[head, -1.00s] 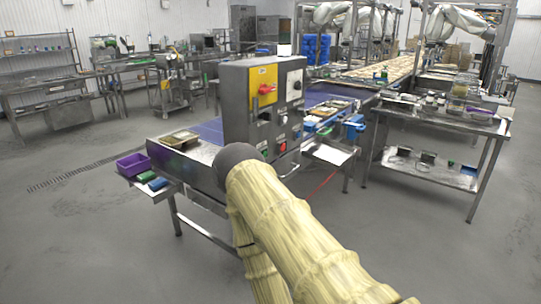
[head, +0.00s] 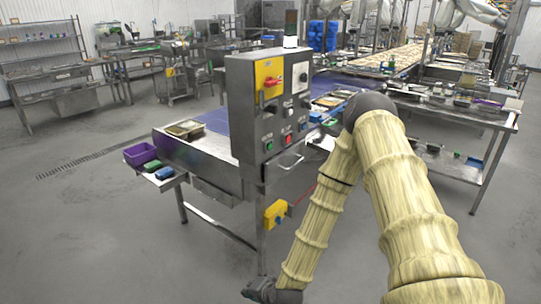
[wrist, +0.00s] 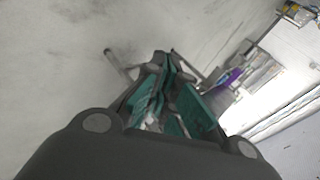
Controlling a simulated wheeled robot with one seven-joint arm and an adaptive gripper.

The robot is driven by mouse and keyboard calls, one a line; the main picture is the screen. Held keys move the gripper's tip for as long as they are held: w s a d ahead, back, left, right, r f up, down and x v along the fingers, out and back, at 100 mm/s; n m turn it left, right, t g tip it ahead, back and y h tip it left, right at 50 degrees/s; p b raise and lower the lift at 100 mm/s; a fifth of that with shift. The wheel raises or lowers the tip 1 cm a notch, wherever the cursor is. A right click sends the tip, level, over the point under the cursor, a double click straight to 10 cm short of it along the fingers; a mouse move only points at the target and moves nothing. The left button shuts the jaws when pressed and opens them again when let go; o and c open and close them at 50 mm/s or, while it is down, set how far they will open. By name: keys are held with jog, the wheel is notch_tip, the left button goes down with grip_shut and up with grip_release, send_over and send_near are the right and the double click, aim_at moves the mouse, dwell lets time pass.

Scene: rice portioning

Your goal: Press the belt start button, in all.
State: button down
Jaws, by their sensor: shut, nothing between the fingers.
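The grey control box (head: 245,120) stands upright beside the belt in the head view, with its front face in plain sight. On it are a green button (head: 268,146) at the lower left, a red button (head: 287,139) beside it and a red rotary switch (head: 271,82) on a yellow plate. The labels are too small to read. The dark end of my arm is low at the bottom edge, below the box and well apart from the buttons. In the wrist view my gripper (wrist: 160,68), with teal pads, is shut and empty above the floor.
A purple bin (head: 140,154) sits on a side shelf. A yellow box (head: 275,213) is mounted under the control box. A steel table (head: 480,115) stands at right. Floor at left is clear.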

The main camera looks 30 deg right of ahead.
aim_at(269, 146)
jog(key=w+d+r+m+t+h, duration=0.1)
jog(key=w+d+r+m+t, duration=0.2)
jog(key=w+d+r+m, duration=0.45)
jog(key=w+d+r+m+t+h+p, duration=0.1)
jog(key=w+d+r+m+h, duration=0.1)
jog(key=d+r, duration=0.5)
jog(key=w+d+r+m+t+h, duration=0.2)
jog(key=w+d+r+m+h, duration=0.1)
jog(key=d+r, duration=0.4)
jog(key=w+d+r+m+t+h+p, duration=0.1)
jog(key=d+r+m, duration=0.4)
jog(key=r, duration=0.5)
jog(key=w+d+t+h, duration=0.1)
jog(key=w+d+h, duration=0.1)
jog(key=shift+w+d+p, duration=0.3)
jog(key=shift+w+d, duration=0.05)
jog(key=shift+w, duration=0.05)
jog(key=shift+m, duration=0.25)
jog(key=w+a+b, duration=0.2)
jog(key=w+a, duration=0.1)
jog(key=w, duration=0.5)
jog(key=shift+a+b, duration=0.25)
jog(key=shift+b, duration=0.15)
jog(key=shift+w, duration=0.1)
jog(key=shift+w+a+b, duration=0.1)
jog(key=shift+w+b, duration=0.15)
jog(key=shift+b, duration=0.2)
